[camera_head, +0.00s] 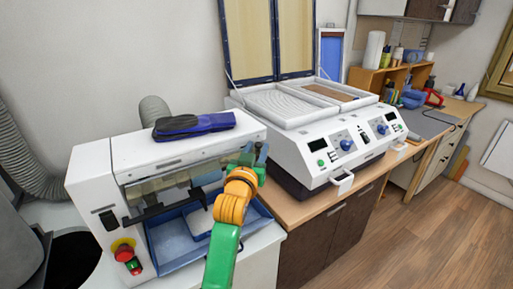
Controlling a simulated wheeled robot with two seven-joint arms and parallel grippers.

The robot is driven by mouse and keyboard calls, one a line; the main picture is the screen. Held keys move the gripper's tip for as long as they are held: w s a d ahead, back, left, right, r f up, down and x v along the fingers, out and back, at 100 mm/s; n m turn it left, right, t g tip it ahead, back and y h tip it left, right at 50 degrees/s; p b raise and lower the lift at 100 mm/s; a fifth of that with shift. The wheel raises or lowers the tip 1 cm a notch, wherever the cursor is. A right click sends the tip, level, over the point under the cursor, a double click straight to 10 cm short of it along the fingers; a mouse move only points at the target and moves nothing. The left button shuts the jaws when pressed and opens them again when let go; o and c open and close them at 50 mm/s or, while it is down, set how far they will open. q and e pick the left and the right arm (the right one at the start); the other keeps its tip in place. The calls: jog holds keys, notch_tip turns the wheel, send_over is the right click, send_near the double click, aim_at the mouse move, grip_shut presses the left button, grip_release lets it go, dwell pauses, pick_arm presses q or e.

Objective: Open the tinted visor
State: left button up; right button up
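The tinted visor (165,186) is a see-through yellowish-brown panel across the front opening of the white machine (92,180) at the left. It hangs down over part of the opening, above a blue tray (172,247). A black bar (154,214) runs along the front near its lower left part. My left arm, green and orange, rises from the bottom. Its dark green gripper (252,158) is at the right end of the machine front, close to the visor's right edge. I cannot tell whether it touches the visor, and its fingers are too small to read. My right gripper is out of view.
A two-bed white forming machine (325,155) stands on the cabinet to the right. The wooden floor at right is clear.

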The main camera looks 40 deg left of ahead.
pick_arm(q)
jog(key=shift+c, duration=0.2)
grip_shut()
jog(key=shift+a+r+n+g+h, duration=0.15)
jog(key=shift+r+n+g+h, duration=0.5)
jog(key=shift+n+g, duration=0.45)
jog(key=shift+o, duration=0.2)
grip_release()
